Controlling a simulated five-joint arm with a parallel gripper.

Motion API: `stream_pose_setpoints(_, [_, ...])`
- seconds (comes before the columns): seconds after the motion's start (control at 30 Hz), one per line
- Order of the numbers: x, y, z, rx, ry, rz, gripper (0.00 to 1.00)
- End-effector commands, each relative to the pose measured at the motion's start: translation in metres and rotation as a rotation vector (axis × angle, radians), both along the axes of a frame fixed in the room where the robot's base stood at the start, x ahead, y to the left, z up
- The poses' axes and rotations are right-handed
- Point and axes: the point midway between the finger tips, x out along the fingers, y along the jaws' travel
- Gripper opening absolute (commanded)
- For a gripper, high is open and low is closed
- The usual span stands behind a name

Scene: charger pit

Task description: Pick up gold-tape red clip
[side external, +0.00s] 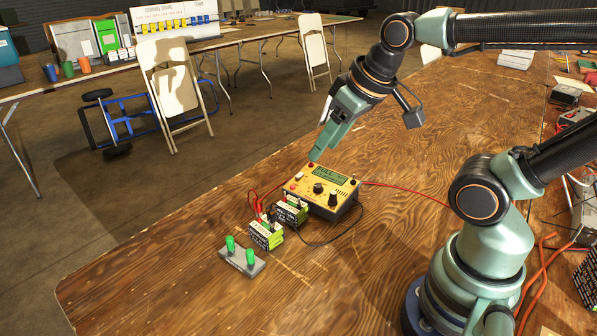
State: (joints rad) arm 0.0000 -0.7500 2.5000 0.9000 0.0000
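Red leads loop down to what looks like a red clip (259,207) at the left battery pack (265,234); it is small, and I cannot make out gold tape on it. A second battery pack (292,210) stands between it and the yellow meter (322,190). My gripper (316,154) hangs above the meter's back left corner, pointing down and left, apart from the clip. Its green fingers look close together from this side, and I cannot tell whether there is a gap. Nothing is visibly held.
A grey block (242,262) with two green pegs sits in front of the packs. A black lead (325,240) curves beside the meter, and a red lead (410,184) runs right from it. The table's left part (150,275) is clear.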

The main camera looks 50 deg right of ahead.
Motion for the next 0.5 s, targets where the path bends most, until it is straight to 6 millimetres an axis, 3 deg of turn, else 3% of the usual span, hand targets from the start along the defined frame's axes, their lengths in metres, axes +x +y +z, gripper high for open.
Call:
stream_pose_setpoints(0.3, [0.003,0.001,0.002,0.017,0.011,-0.03,0.55])
stream_pose_setpoints(0.5, [0.026,0.006,0.007,0.139,0.099,-0.276,0.55])
